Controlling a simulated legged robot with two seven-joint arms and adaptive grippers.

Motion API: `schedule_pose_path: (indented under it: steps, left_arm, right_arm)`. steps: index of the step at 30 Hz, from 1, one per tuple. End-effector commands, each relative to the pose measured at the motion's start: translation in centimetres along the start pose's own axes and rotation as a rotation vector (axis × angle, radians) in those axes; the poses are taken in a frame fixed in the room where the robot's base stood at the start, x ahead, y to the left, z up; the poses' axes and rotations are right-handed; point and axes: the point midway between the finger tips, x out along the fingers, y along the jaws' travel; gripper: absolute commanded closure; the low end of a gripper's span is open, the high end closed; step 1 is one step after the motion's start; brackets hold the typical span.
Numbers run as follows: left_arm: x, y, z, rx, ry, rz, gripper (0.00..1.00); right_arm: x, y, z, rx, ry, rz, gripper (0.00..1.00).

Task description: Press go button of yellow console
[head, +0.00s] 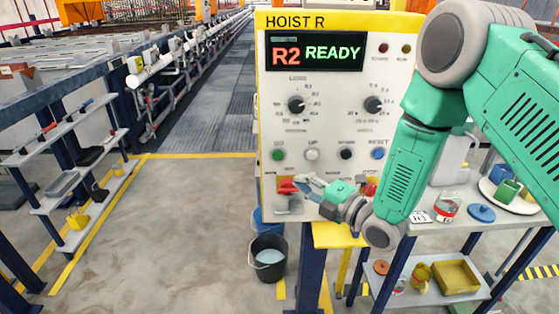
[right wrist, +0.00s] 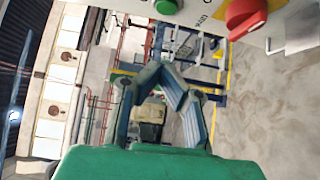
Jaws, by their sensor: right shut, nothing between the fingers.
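The yellow console (head: 415,25), marked HOIST R, has a pale front panel; its display (head: 314,51) reads R2 READY. The green GO button (head: 278,154) is at the left of the button row. It also shows at the top edge of the right wrist view (right wrist: 166,6). My right gripper (head: 303,182) is shut and empty, below and to the right of the green button, apart from it. In the right wrist view its fingertips (right wrist: 158,72) meet below the button in the picture. My left gripper is out of view.
A red switch (head: 287,187) sits below the green button, beside my right gripper; it shows large in the right wrist view (right wrist: 246,16). White, black and blue buttons (head: 378,153) continue the row. A dark bucket (head: 268,257) stands on the floor below. A shelf rack (head: 70,125) is at left.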

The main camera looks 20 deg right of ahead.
Motion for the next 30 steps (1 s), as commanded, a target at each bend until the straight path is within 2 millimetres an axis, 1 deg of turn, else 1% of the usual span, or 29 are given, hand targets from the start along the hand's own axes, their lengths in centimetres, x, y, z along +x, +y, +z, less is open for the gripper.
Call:
schedule_pose_path:
  steps: [3,10,12,15,20,30]
  left_arm:
    - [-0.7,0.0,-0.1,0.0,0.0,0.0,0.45]
    - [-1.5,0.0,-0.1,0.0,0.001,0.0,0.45]
    - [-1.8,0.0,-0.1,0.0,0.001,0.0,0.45]
    - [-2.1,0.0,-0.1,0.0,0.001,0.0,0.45]
    - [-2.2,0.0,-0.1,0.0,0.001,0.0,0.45]
    - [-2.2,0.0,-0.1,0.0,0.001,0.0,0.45]
  right_arm:
    - [2.5,0.2,0.2,0.001,0.0,0.004,1.0]
    - [7.3,0.1,0.3,0.003,-0.001,0.004,1.0]
    - [8.1,0.1,1.3,0.002,-0.004,0.003,1.0]
    - [9.0,0.1,2.1,0.002,-0.002,0.003,1.0]
    - [9.9,0.1,2.7,0.001,-0.001,0.001,1.0]
    - [10.0,0.0,3.0,0.002,0.0,0.0,1.0]
